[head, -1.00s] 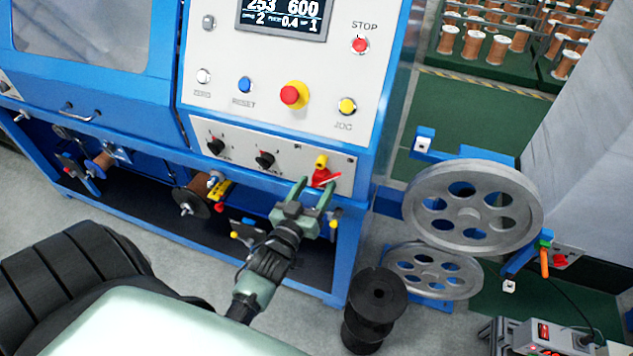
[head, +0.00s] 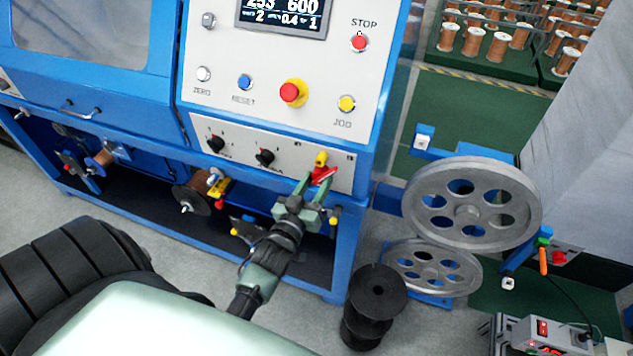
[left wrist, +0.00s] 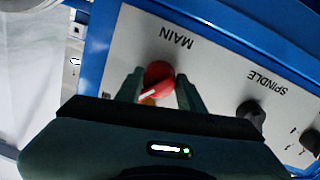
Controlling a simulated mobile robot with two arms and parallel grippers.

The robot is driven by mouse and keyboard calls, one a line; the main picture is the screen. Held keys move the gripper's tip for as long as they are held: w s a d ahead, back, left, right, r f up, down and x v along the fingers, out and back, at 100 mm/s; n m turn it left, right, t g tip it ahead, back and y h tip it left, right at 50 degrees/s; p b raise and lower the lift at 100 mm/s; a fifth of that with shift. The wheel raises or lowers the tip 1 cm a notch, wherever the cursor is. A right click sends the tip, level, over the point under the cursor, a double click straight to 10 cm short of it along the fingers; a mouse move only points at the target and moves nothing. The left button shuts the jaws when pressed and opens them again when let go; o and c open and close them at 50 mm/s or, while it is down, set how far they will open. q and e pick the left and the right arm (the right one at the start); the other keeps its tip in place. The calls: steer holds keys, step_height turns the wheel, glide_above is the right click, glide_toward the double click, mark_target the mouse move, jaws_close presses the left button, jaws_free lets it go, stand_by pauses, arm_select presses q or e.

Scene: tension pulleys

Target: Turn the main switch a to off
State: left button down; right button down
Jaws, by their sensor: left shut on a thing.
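The main switch (head: 322,172) has a red handle and a yellow part, on the right end of the white lower panel of the blue machine. In the left wrist view the red and yellow switch (left wrist: 157,75) is under the word MAIN, upside down in the picture. My left gripper (head: 314,184) is at the switch, with one finger on each side of the handle, shut on it. The fingers (left wrist: 160,92) hide part of the switch. My right gripper is in neither view.
Two black knobs (head: 265,157) sit left on the same panel; one is labelled SPINDLE in the wrist view. Above are a red emergency button (head: 290,92) and a yellow JOG button (head: 346,104). Grey pulleys (head: 470,205) and a black spool (head: 376,292) stand to the right.

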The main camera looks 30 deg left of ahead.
arm_select(q)
steer(key=n+p, duration=0.1)
steer(key=n, duration=0.7)
steer(key=shift+d+n, duration=0.1)
steer(key=shift+n, duration=0.3)
steer(key=n, duration=0.4)
steer(key=shift+n+y, duration=0.3)
steer(key=shift+d+n+y+b, duration=0.1)
steer(key=shift+n+y+b, duration=0.4)
steer(key=shift+n, duration=1.9)
steer(key=c, duration=0.9)
jaws_free()
steer(key=shift+r, duration=0.1)
